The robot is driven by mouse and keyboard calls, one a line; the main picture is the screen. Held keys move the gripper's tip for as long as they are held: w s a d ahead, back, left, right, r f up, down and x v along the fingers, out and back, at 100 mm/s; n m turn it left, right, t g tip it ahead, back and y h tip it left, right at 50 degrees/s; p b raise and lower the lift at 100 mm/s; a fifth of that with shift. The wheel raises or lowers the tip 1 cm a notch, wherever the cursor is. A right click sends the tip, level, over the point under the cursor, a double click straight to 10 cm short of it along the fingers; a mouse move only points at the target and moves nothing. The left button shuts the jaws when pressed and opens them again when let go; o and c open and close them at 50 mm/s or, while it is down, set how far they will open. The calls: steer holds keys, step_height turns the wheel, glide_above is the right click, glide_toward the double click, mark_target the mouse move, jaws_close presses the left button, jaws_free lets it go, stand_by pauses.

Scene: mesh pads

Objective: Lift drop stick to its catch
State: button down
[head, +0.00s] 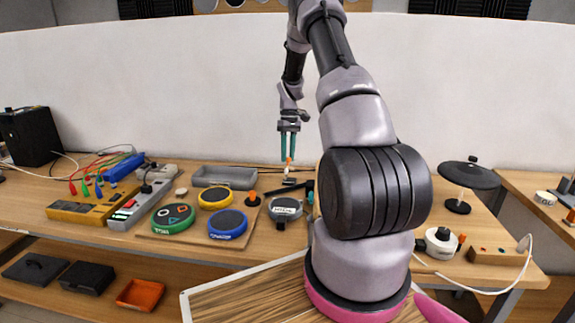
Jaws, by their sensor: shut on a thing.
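My gripper (289,155) points straight down above the middle of the workbench, its two teal fingers close together. It is shut on a thin stick (289,165), which I take for the drop stick. A small orange and pale part of the stick shows below the fingertips; the rest is hidden between them. The stick stands about upright over a small dark block (290,181). I cannot tell whether it touches the block. No catch can be made out at this size.
Round pads in yellow (214,197), green (173,218), blue (228,224) and grey (286,209) lie left of and in front of the stick. A grey tray (224,177) lies behind them. A black disc on a stand (469,177) is at the right. My arm hides the bench's middle right.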

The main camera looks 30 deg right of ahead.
steer(key=shift+w+d+r, duration=0.65)
steer(key=shift+d, duration=0.25)
steer(key=c, duration=0.6)
jaws_free()
steer(key=shift+d+f, duration=0.1)
steer(key=shift+f, duration=0.05)
steer(key=shift+c, duration=0.2)
steer(key=shift+a, duration=0.3)
steer(key=v, duration=1.1)
